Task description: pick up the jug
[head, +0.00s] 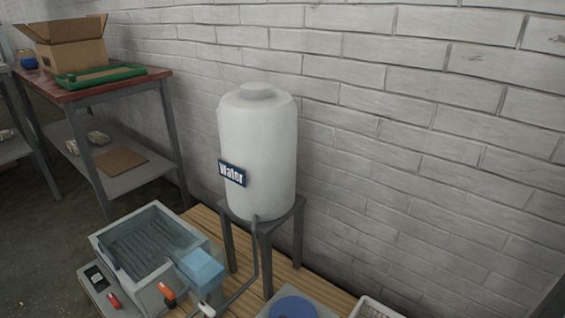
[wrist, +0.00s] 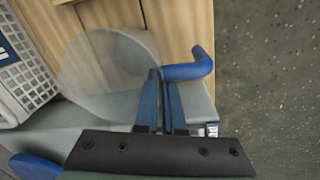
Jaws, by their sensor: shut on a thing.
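In the wrist view a pale, see-through round vessel, which looks like the jug (wrist: 110,75), is at the upper left of my gripper. It stands over or against a grey surface and wooden planks; its exact contact is unclear. My gripper (wrist: 163,78) has its two narrow fingers close together at the vessel's right side. A bent blue bar (wrist: 192,67) extends right from the fingertips; it may be the jug's handle. The fingers hide the exact grip. Neither my gripper nor the jug can be made out in the head view.
A white water tank (head: 258,150) stands on a metal stool against the brick wall. In the wrist view a white crate (wrist: 30,75) is at left and bare floor (wrist: 265,70) at right.

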